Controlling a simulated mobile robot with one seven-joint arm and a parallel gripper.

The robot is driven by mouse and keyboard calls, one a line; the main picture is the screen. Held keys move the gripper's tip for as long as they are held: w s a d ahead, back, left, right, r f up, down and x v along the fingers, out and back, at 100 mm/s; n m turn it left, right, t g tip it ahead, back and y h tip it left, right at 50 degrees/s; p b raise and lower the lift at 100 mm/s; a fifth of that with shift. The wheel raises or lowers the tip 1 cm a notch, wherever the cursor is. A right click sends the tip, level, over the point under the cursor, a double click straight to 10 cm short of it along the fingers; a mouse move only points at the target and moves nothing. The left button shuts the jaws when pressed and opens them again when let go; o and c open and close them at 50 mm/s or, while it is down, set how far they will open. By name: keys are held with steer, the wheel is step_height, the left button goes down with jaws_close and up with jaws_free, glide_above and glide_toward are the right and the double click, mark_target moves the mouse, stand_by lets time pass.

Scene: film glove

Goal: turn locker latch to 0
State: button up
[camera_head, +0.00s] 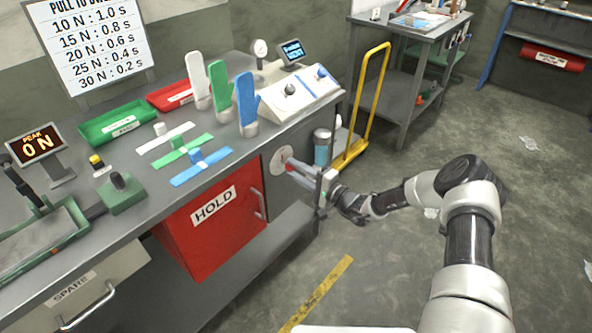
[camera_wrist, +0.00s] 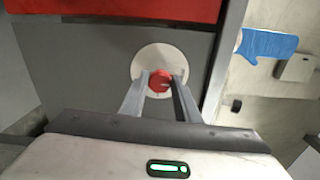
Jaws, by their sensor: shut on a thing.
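The locker latch is a red knob (camera_wrist: 160,81) on a round pale dial plate (camera_wrist: 147,58), set in the grey panel beside the red locker door. The dial (camera_head: 277,161) also shows in the head view, just right of the red locker door (camera_head: 210,222) marked HOLD. My gripper (camera_head: 291,168) reaches the dial from the right. In the wrist view my gripper (camera_wrist: 161,84) has its two fingers on either side of the red knob, shut on it. Any scale marks on the dial are too small to read.
The grey workbench (camera_head: 150,205) above holds blue, green and white strips, upright glove forms and trays. A yellow-railed cart (camera_head: 366,105) with a canister stands right of the bench. A SPARE drawer (camera_head: 85,295) is at lower left. The floor around my arm is mostly clear.

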steer(key=shift+n, duration=0.5)
steer(key=shift+d, duration=0.1)
steer(key=o, duration=1)
steer(key=shift+o, duration=0.2)
steer(key=p+v, duration=0.1)
steer(key=v, duration=1.6)
steer(key=shift+s+d, duration=0.1)
steer(key=shift+s, duration=0.05)
